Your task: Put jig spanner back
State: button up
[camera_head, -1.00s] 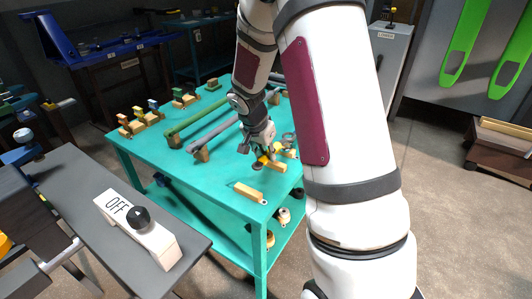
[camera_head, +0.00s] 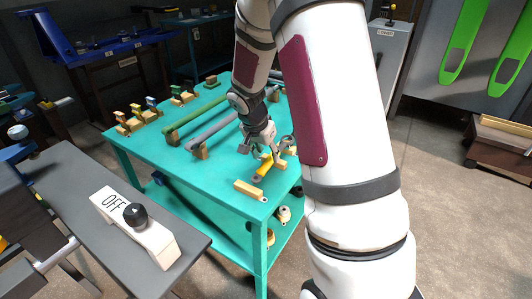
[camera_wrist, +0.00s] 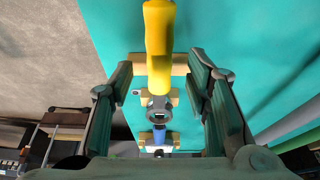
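The jig spanner appears to be the tool with a yellow handle (camera_wrist: 159,40) and a dark metal ring end (camera_wrist: 158,108). In the wrist view it lies between my spread fingers, its handle crossing a wooden block (camera_wrist: 180,64) and its ring by a second one. I cannot tell whether it is fully seated. In the head view the yellow handle (camera_head: 263,168) slants down from beneath my gripper (camera_head: 271,150). My gripper, also in the wrist view (camera_wrist: 160,75), is open, with gaps on both sides of the tool.
The teal table (camera_head: 225,165) carries a wooden block (camera_head: 250,190) near its front corner, long green and grey bars, and several small holders (camera_head: 135,118). A grey bench with an OFF switch box (camera_head: 135,225) stands at left. A blue part (camera_wrist: 158,138) shows beyond the ring.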

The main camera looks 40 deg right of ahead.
jog(key=shift+r, duration=0.15)
jog(key=shift+r+p, duration=0.6)
jog(key=shift+p, duration=0.3)
jog(key=v, duration=1.1)
jog(key=s+a+r+n+y, duration=0.1)
jog(key=s+a+r+n, duration=0.4)
jog(key=s+a+r, duration=0.5)
jog(key=s+a+n+y, duration=0.1)
jog(key=s+a+n, duration=0.3)
jog(key=s, duration=0.5)
jog(key=s+a+n+t+y, duration=0.1)
jog(key=s+a+n+y, duration=0.1)
jog(key=s+n, duration=0.3)
jog(key=s+a, duration=0.1)
jog(key=s, duration=0.2)
jog(key=shift+s+a+f+t, duration=0.3)
jog(key=shift+s+a, duration=0.1)
